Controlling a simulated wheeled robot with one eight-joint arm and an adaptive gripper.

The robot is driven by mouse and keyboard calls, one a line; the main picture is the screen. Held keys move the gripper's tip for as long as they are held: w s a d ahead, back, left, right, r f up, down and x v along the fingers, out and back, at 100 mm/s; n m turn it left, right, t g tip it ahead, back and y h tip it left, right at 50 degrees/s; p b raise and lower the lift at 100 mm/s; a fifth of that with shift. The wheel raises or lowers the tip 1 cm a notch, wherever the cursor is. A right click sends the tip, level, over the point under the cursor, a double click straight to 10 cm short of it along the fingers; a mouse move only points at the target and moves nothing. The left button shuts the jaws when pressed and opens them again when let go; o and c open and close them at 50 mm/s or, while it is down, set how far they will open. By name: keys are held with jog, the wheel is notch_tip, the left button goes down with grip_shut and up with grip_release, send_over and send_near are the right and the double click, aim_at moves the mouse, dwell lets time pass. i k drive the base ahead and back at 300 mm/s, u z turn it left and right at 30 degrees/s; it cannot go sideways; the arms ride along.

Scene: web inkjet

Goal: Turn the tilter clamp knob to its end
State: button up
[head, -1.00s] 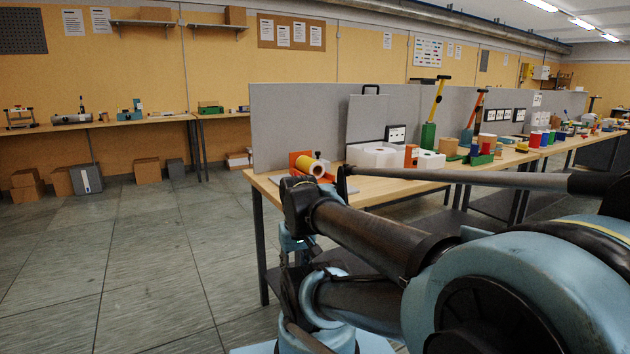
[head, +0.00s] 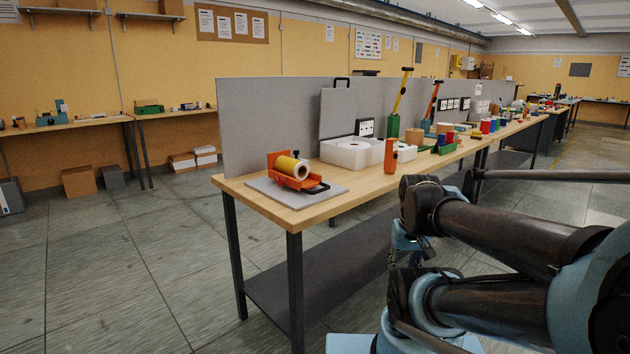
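An orange tilter (head: 281,178) holding a yellow roll with a white end (head: 288,167) sits on a thin grey board at the near left end of the wooden workbench (head: 262,202). A small black knob (head: 296,154) stands up behind the roll. A black loop handle (head: 318,188) sticks out at the tilter's front right. I cannot tell from here which of these is the clamp knob, nor how far it is turned. My arm's links fill the lower right, in front of the bench. I cannot make out my gripper in this view.
A white open box (head: 352,153), an orange cylinder (head: 391,156) and a green holder with a yellow-handled tool (head: 402,105) stand right of the tilter. A grey partition (head: 270,120) runs behind. The floor (head: 150,260) left of the bench is clear.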

aim_at(281, 180)
jog(key=z, duration=0.3)
jog(key=k, duration=1.05)
jog(key=u, duration=1.7)
jog(key=i, duration=1)
jog(key=z, duration=0.05)
